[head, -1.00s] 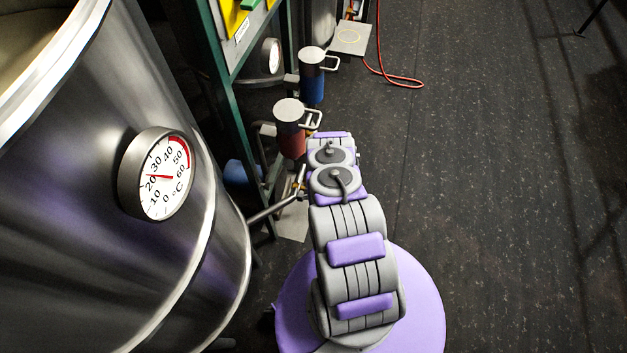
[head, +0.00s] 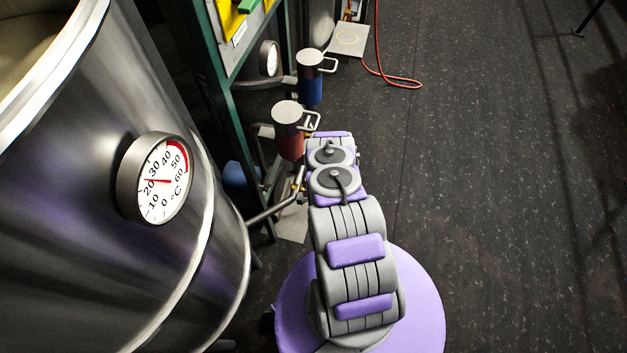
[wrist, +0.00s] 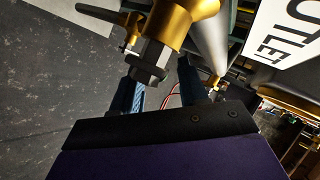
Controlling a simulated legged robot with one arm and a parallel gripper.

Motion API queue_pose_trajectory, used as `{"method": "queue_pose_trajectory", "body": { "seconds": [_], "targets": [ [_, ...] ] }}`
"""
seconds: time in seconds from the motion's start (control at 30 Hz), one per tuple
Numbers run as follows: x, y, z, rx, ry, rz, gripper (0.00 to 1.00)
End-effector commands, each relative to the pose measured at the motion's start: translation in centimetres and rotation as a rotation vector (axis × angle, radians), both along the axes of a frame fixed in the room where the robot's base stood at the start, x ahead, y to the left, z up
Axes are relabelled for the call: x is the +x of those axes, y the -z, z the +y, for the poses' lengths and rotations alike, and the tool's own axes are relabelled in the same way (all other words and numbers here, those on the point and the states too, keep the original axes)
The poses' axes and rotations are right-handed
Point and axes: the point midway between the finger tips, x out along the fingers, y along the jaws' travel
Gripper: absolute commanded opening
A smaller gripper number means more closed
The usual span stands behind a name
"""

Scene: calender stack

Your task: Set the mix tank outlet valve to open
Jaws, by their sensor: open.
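The steel mix tank (head: 75,210) with a round dial gauge fills the left of the head view. Its outlet pipe (head: 272,211) runs right to the small outlet valve (head: 297,187), partly hidden by my arm. In the wrist view the brass valve body (wrist: 185,18) with a dark hexagonal fitting (wrist: 150,66) is close up at the top. My gripper (wrist: 163,88) is open, its two blue fingers below and either side of that fitting. I cannot tell whether they touch it. The gripper is hidden in the head view. Which way the valve handle is set is unclear.
A white OUTLET sign (wrist: 285,40) and a pale pipe (wrist: 208,45) are close on the right in the wrist view. Red (head: 288,130) and blue (head: 310,78) canisters stand by a green frame (head: 236,125).

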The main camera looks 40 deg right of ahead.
Motion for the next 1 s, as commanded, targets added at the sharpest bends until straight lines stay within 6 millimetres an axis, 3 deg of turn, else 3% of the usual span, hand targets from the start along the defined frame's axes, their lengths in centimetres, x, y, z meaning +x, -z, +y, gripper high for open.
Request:
{"method": "queue_pose_trajectory", "body": {
  "seconds": [0.6,0.8,1.0],
  "targets": [
    [-9.3,-7.8,3.0,0.003,0.007,0.002,0.43],
    [-11.4,-9.3,3.8,0.004,0.006,0.001,0.43],
    [-12.0,-9.8,4.1,0.001,0.004,0.0,0.43]
  ]
}}
